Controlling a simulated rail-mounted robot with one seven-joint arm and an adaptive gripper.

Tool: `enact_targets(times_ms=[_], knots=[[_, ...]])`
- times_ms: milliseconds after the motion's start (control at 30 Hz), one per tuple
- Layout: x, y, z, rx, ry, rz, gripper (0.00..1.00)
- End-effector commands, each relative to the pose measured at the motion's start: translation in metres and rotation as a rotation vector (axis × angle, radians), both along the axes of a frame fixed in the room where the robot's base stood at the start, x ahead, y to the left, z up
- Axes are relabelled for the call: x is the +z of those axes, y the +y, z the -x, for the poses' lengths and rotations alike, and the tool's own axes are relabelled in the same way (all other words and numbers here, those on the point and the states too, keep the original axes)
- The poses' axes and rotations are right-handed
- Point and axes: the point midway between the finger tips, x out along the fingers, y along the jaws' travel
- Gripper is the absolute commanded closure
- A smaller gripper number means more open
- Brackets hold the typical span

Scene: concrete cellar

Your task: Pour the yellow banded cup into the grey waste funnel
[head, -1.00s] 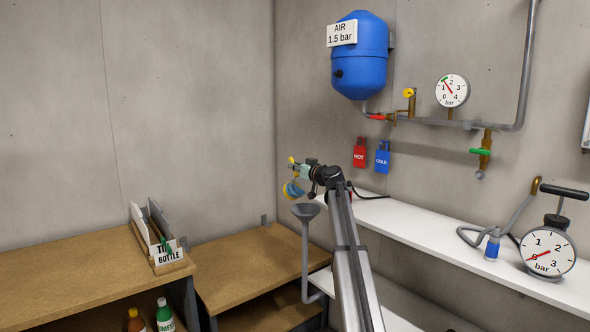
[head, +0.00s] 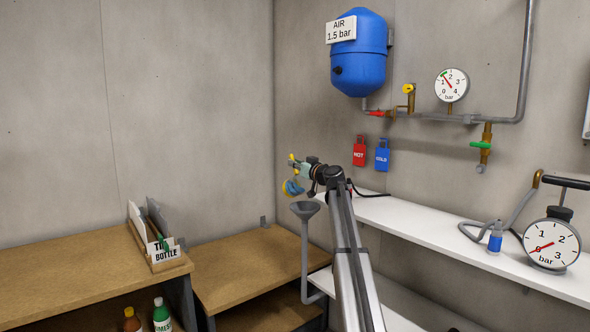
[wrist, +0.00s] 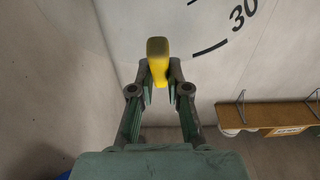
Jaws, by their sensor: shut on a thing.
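My gripper (head: 297,168) is shut on the cup's yellow handle, which fills the space between the fingers in the wrist view (wrist: 158,62). The cup's body is not clear in the wrist view. The funnel stands on a grey pipe below my gripper, apart from the cup. I cannot see whether any liquid is flowing.
A white shelf (head: 430,233) runs along the right wall, with a pump gauge (head: 549,246) and a small blue-banded bottle (head: 495,238). A wooden bench (head: 250,262) stands left of the funnel. A card box (head: 166,258) sits on another bench. Air around the cup is open.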

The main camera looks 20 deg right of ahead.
Motion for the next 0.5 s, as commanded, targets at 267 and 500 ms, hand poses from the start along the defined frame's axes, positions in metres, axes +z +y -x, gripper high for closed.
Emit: enact_targets(times_ms=[267,500], knots=[[-0.0019,-0.0010,0.0026,-0.001,-0.027,-0.008,1.00],[-0.0023,-0.0017,0.0048,-0.001,-0.048,-0.013,1.00]])
